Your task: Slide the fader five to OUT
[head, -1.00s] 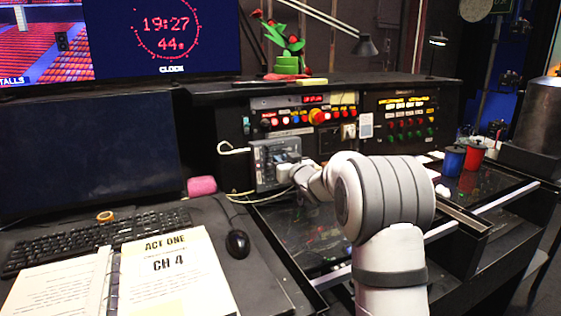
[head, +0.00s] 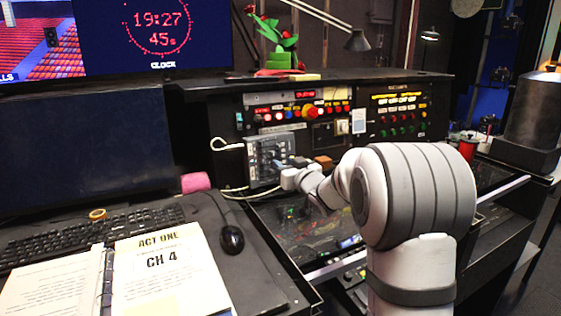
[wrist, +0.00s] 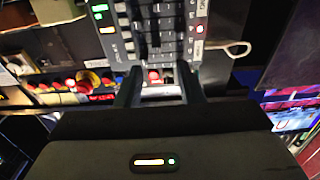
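The fader panel (head: 257,170) is a grey box with rows of sliders, upright at the front of the black console. In the wrist view the panel (wrist: 158,28) fills the top middle, with several dark slider caps in slots and lit green and red lamps. I cannot tell which slider is fader five, and I cannot read the OUT mark. In the head view my wrist is close to the panel's lower right, and the fingertips are hard to make out.
A console with lit buttons (head: 300,112) stands behind. A red cup (head: 467,150) is at right, partly hidden by my arm. A keyboard (head: 85,235), a mouse (head: 231,240) and an open script (head: 165,275) lie at left. A white cable (head: 226,145) runs beside the panel.

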